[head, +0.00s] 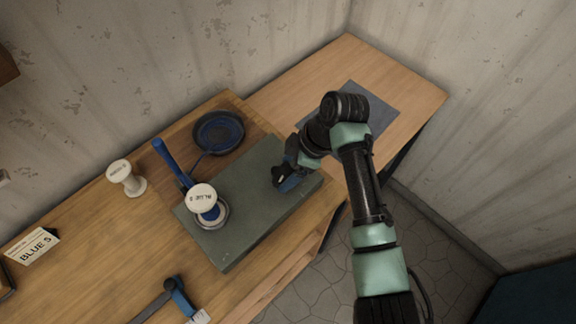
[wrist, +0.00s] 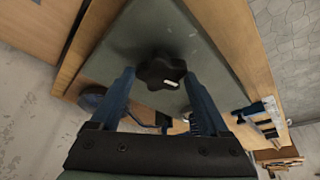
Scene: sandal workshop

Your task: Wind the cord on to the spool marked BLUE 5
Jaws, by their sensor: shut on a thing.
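A white-topped spool (head: 201,196) with upside-down lettering that reads as BLUE 5 stands on a round pale base on the green board (head: 244,232). Some blue shows under its top. Blue cord lies in a dark round dish (head: 219,132) at the back, and a blue strand runs from it toward the spool. My gripper (head: 287,180) is at the right part of the board, apart from the spool. In the wrist view its blue fingers are shut on a black lobed knob (wrist: 160,72) with a white mark. The knob is partly hidden in the head view.
A second white spool (head: 127,178) stands on the bench at left, near a BLUE 5 sign (head: 33,246). A blue upright bar (head: 172,162) rises behind the marked spool. A blue-handled tool (head: 180,297) lies at the front. A grey mat (head: 376,108) lies at the right.

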